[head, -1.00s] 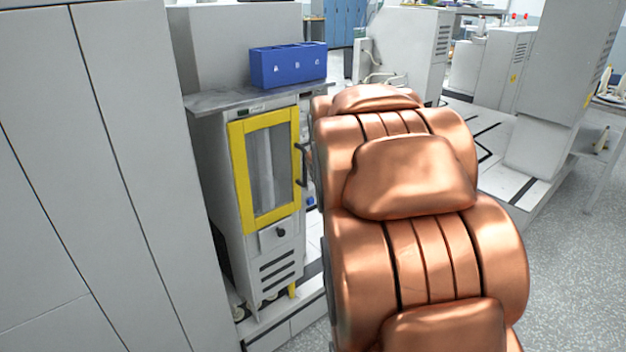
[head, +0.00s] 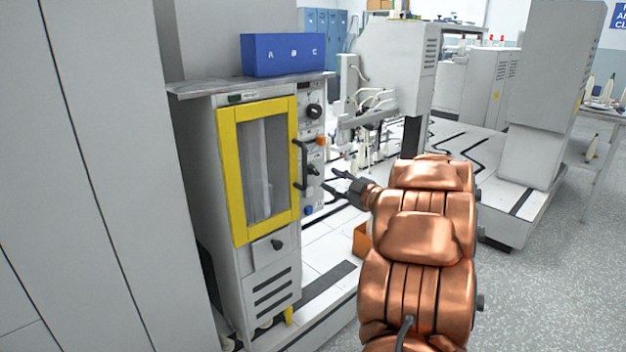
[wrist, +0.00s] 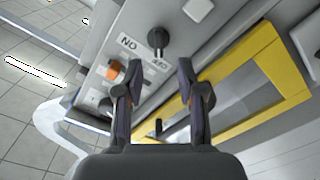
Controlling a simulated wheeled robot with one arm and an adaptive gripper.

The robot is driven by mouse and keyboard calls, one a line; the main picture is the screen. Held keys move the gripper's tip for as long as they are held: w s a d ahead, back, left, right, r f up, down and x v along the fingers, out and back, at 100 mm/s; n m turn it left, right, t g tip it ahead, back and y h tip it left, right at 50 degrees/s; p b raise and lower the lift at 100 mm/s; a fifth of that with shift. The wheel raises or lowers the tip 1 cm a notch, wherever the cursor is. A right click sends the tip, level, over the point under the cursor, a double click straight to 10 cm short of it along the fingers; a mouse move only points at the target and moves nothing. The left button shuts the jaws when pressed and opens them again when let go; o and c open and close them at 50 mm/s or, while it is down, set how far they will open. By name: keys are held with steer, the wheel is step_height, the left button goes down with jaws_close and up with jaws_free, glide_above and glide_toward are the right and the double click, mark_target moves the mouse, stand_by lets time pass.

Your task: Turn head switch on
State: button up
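A grey cabinet (head: 230,150) with a yellow-framed glass door (head: 228,180) carries a control panel on its right side. A black rotary switch (head: 314,111) sits high on the panel, with an orange knob (head: 321,140) below it. Another black knob (head: 313,170) is lower down. The wrist view shows a black switch (wrist: 157,38), an orange knob (wrist: 114,70) and a label reading "NO". I cannot read which switch is the head switch. My gripper (head: 332,180) is open and empty, just right of the panel; its fingers (wrist: 158,66) point at the panel in the wrist view.
A blue bin (head: 283,55) marked A, B, C stands on the cabinet top. The door's black handle (head: 301,165) juts out close to the panel. Grey machines (head: 395,60) stand behind.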

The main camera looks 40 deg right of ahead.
mark_target(316, 172)
steer(key=shift+w+d+b, duration=0.2)
steer(key=shift+w+b, duration=0.2)
steer(key=shift+w, duration=3.35)
jaws_close()
